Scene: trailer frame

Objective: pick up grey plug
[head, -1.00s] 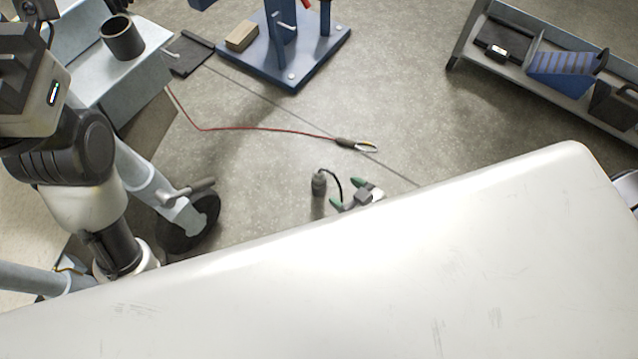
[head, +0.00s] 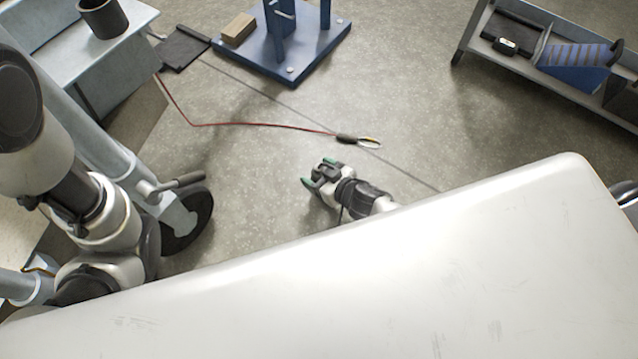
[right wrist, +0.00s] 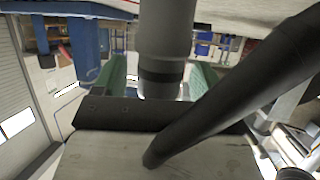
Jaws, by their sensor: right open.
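The grey plug (right wrist: 167,35) shows in the right wrist view as a thick grey cylinder between the two green fingers of my right gripper (right wrist: 160,80). A thick black cable (right wrist: 235,88) crosses in front of it diagonally. In the head view my right gripper (head: 317,173) reaches out past the white surface, with its green fingertips apart, and covers the plug's place. I cannot make out the plug clearly there. The jaws are open around the plug, and I cannot tell whether either finger touches it. My left arm shows at the left, but its gripper is out of view.
The large white surface (head: 330,290) fills the head view's foreground. A red cable (head: 250,126) with a split end lies on the floor beyond the gripper. A trailer jack wheel (head: 188,222) stands left, a blue stand (head: 275,55) behind, and a grey shelf (head: 560,82) at right.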

